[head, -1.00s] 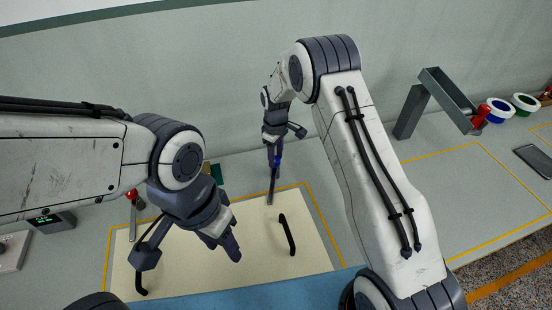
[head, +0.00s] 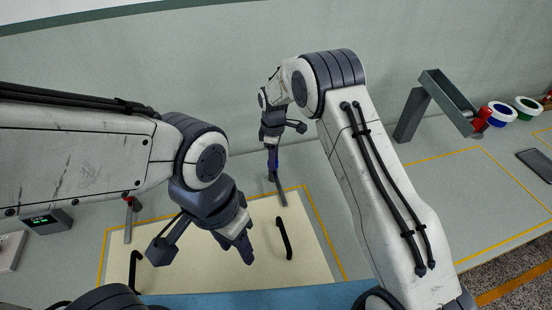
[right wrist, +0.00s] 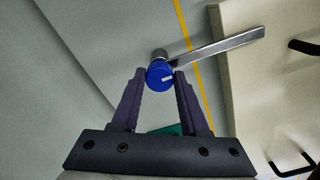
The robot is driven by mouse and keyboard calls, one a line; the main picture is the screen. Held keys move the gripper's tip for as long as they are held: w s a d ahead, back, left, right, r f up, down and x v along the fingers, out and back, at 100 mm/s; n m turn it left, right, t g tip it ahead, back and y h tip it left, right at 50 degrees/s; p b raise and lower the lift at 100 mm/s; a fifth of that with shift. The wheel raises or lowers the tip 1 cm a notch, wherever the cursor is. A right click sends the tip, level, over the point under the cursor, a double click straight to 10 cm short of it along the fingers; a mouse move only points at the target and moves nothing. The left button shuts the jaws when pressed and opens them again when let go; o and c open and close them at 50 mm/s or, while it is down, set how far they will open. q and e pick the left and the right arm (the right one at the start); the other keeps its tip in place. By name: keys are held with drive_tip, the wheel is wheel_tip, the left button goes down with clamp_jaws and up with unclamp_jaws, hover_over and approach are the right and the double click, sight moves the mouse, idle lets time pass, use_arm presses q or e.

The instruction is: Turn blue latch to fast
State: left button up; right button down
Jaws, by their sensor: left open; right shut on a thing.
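In the right wrist view the blue latch (right wrist: 158,74) is a round blue knob with a white mark, and a flat metal bar (right wrist: 225,48) reaches from it to the right, over the edge of the cream panel (right wrist: 262,85). My right gripper (right wrist: 160,80) is shut on the blue knob, one finger on each side. In the head view my right gripper (head: 272,170) is at the panel's far edge, with the bar (head: 279,192) pointing toward the panel; the knob is mostly hidden there. My left gripper (head: 242,248) is open and empty above the panel.
A red latch (head: 129,200) with a metal bar stands at the panel's far left. Black handles (head: 284,238) and (head: 135,270) are on the panel. A small box with a green display (head: 45,221) is at the left. A grey stand (head: 412,112) and round containers (head: 502,114) are at the right.

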drive_tip(key=shift+r, duration=0.15)
drive_tip(key=shift+c, duration=2)
unclamp_jaws()
wheel_tip(320, 180, up, 10)
drive_tip(key=b, duration=0.2)
drive_tip(key=shift+r, duration=0.2)
